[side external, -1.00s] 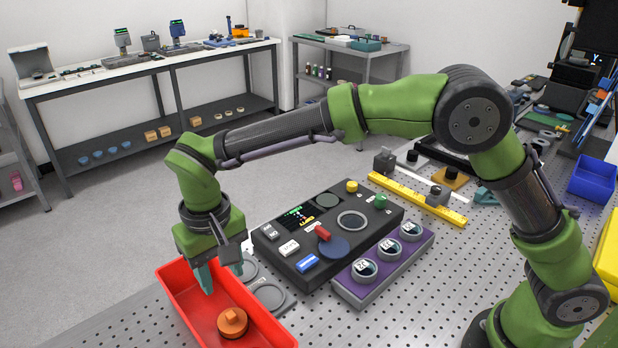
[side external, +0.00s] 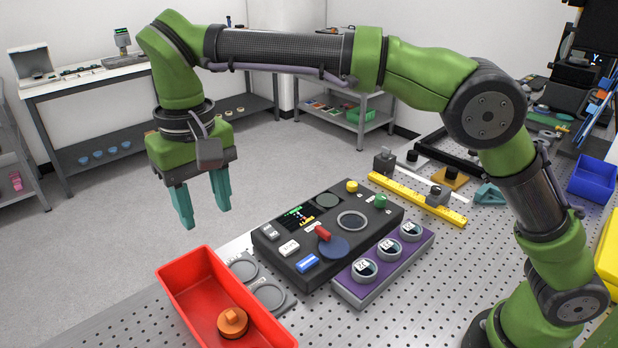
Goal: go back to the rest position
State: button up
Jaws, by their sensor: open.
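My gripper (side external: 204,205) hangs fingers down, open and empty, above and behind the red bin. Its teal fingers are apart, with nothing between them. The red bin (side external: 186,277) stands at the front left of the perforated table. An orange round piece with a knob (side external: 232,322) lies inside it. No contact shows between my gripper and the bin or the piece.
A dark instrument panel (side external: 310,222) with buttons and a red lever stands right of the bin. A purple-topped holder (side external: 385,263) carries three labelled round pieces. Grey round plates (side external: 268,295) lie beside the bin. A yellow rail (side external: 410,198) lies behind. Air around my gripper is clear.

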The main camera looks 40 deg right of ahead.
jog(key=s+d+f+m+t, duration=0.1)
jog(key=s+d+t, duration=0.1)
jog(key=s+d, duration=0.3)
jog(key=s+d+m+t+y, duration=0.1)
jog(key=s+d, duration=0.4)
jog(key=d, duration=0.8)
jog(key=s+d+f+m+t+y, duration=0.1)
jog(key=s+d+t, duration=0.3)
jog(key=d, duration=0.5)
jog(key=shift+s+d+f+m, duration=0.4)
jog(key=shift+s+m, duration=0.1)
jog(key=shift+s, duration=0.45)
